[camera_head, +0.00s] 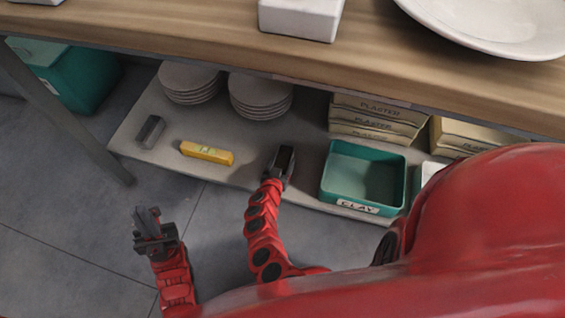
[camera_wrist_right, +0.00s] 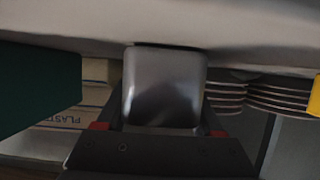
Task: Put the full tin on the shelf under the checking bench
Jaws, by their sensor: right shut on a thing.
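My right gripper (camera_head: 282,163) is over the shelf under the bench, between the yellow block and the teal clay tray. In the right wrist view it is shut on a grey metal tin (camera_wrist_right: 165,88), which sits between the two fingers. That view is upside down, and the tin's edge meets or nearly meets the pale shelf surface (camera_wrist_right: 220,30); I cannot tell if it touches. What the tin holds is hidden. The shelf (camera_head: 165,172) also bears a small grey metal block or tin (camera_head: 150,132) at its left. My left gripper (camera_head: 150,222) is over the floor, with no object visible in it.
A yellow block (camera_head: 207,153) lies left of my right gripper. Two plate stacks (camera_head: 189,80) (camera_head: 261,95) stand behind. The teal clay tray (camera_head: 350,192) and plaster packs (camera_head: 375,115) are to the right. The wooden bench top (camera_head: 190,35) overhangs the shelf. A teal bin (camera_head: 85,80) stands far left.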

